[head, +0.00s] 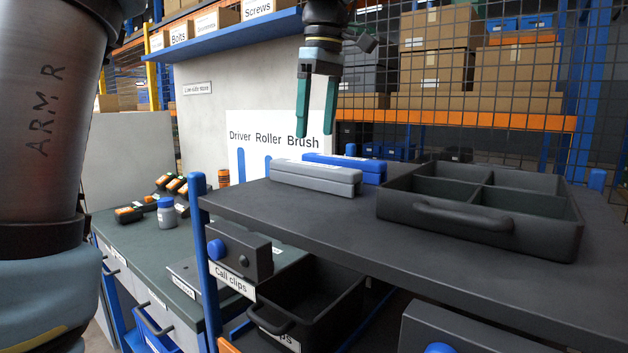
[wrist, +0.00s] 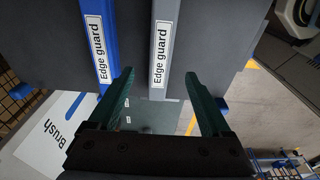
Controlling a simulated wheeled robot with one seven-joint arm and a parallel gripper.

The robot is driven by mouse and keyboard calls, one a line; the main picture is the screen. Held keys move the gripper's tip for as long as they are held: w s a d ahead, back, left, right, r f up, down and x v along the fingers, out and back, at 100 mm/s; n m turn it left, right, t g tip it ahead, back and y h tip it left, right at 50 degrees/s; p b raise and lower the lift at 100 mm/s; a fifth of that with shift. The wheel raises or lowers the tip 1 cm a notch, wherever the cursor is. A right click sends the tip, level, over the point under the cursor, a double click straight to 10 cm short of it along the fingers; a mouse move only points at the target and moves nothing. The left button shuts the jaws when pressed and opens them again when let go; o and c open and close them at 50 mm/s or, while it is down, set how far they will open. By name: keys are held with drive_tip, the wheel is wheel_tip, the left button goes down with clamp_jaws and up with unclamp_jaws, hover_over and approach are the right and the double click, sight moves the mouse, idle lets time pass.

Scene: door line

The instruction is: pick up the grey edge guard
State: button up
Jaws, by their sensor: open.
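The grey edge guard (head: 315,180) is a long bar lying on the dark shelf top, near its left end. In the wrist view the grey edge guard (wrist: 163,50) carries an "Edge guard" label, and its near end lies ahead of and between my fingers. A blue edge guard (head: 345,167) lies parallel behind it; in the wrist view the blue edge guard (wrist: 98,45) is to the left. In the wrist view my gripper (wrist: 160,85) is open and empty.
A dark divided tray (head: 480,212) stands on the shelf top (head: 330,218) to the right of the guards. A blue post (head: 203,260) rises at the shelf's left corner.

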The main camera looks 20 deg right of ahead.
sight(312, 164)
drive_tip(key=f, duration=0.3)
drive_tip(key=f+p, duration=0.1)
drive_tip(key=f, duration=0.4)
drive_tip(key=shift+w+a+f, duration=0.25)
drive_tip(key=shift+w+f, duration=0.15)
clamp_jaws()
idle(0.3)
